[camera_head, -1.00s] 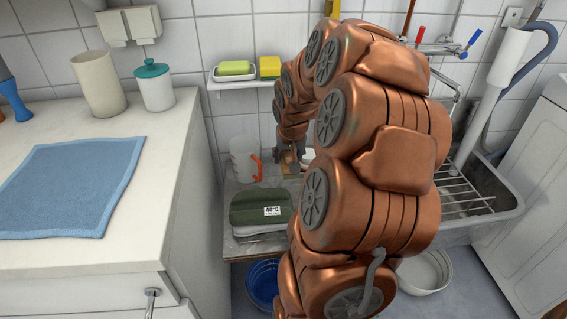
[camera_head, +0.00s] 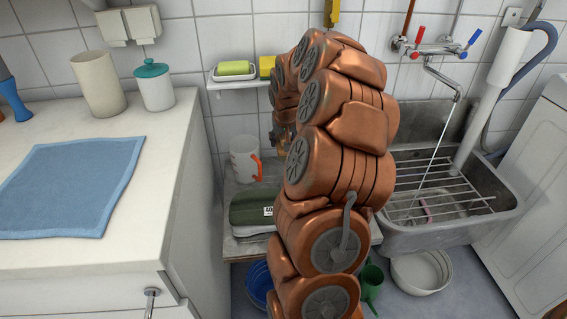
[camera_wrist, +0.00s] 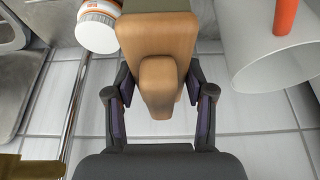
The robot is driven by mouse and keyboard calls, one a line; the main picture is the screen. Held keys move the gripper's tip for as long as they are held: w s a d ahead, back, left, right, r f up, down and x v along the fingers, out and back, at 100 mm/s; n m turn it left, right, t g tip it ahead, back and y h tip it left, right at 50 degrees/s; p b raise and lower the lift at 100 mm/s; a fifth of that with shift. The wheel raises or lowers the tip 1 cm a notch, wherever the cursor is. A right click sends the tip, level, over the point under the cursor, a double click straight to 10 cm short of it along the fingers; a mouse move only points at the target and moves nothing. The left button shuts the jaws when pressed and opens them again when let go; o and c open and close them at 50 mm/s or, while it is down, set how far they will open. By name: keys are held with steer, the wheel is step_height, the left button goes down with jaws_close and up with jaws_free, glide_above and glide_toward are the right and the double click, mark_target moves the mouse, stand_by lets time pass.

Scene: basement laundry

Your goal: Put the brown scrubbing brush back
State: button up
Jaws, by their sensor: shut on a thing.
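The brown scrubbing brush (camera_wrist: 157,70) fills the middle of the wrist view, a tan wooden block with a narrower knob towards me and a darker olive part at its far end. My gripper (camera_wrist: 157,88) is shut on it, with one dark finger on each side of the wood. I cannot make out the brush clearly there.
The white mug (camera_head: 241,158) with an orange handle stands close by, and in the wrist view (camera_wrist: 275,62) it is right of the brush. A white jar (camera_wrist: 97,30) is upper left there. Folded green cloth (camera_head: 250,207) lies in front; a soap shelf (camera_head: 238,83) hangs above; the sink (camera_head: 450,230) is right.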

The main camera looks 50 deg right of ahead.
step_height(320, 180, down, 6)
steer(key=shift+r, duration=0.1)
steer(key=shift+s+a+b+x, duration=0.1)
steer(key=shift+b+x, duration=0.05)
steer(key=shift+x, duration=0.55)
steer(key=shift+s+a+b+x, duration=0.1)
steer(key=shift+s+b+x, duration=0.05)
steer(key=shift+x, duration=0.55)
steer(key=shift+s+a+b+x, duration=0.1)
steer(key=shift+b+x, duration=0.05)
steer(key=shift+x, duration=0.6)
steer(key=shift+f, duration=0.35)
steer(key=o, duration=1)
steer(key=shift+r, duration=0.15)
